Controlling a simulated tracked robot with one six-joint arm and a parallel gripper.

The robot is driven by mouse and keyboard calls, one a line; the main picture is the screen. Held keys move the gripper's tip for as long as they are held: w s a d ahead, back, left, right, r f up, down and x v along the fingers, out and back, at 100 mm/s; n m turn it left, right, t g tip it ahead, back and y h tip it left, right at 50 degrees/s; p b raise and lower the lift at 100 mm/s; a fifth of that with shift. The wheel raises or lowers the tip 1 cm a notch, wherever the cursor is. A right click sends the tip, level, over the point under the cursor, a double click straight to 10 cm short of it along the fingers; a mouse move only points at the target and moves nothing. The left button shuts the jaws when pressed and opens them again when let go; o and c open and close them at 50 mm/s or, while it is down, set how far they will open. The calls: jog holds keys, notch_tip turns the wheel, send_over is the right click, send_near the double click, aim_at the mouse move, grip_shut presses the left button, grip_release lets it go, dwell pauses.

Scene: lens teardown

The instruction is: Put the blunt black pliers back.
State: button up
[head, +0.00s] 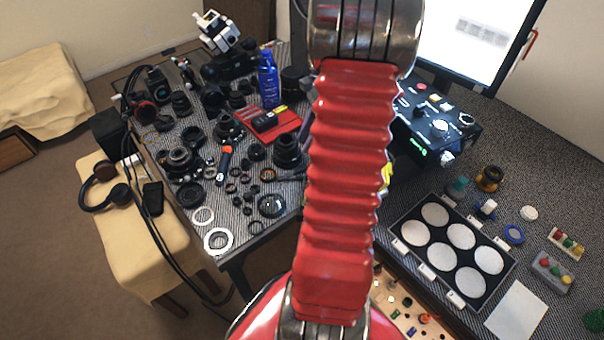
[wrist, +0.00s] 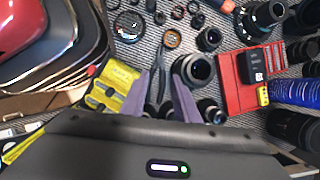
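A dark, slim tool that looks like the black pliers (wrist: 162,72) shows in the wrist view, running up from between my fingers toward a ring with an orange rim. In the head view a dark elongated piece (head: 287,178), likely the same tool, shows left of my red arm. My gripper (wrist: 160,80) has its two purple-grey fingers apart, one on each side of the tool. I see no clear contact with it. A yellow block with dark slots (wrist: 108,88) stands just left of the fingers. The pliers' lower part is hard to make out.
Lenses and rings crowd the grey mat around my gripper. A black lens barrel (wrist: 193,68) stands close to the right finger. A red tray (wrist: 240,85) and a blue bottle (wrist: 295,92) are farther right. My red arm hides the middle of the head view.

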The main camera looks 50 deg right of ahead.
dwell(0.4)
send_over(288, 175)
jog(key=s+d, duration=0.2)
jog(key=shift+w+f, duration=0.1)
jog(key=shift+f, duration=3.9)
jog(key=shift+f, duration=0.1)
jog(key=shift+x, duration=2.5)
jog(key=shift+d, duration=0.1)
jog(key=shift+c, duration=0.4)
grip_shut()
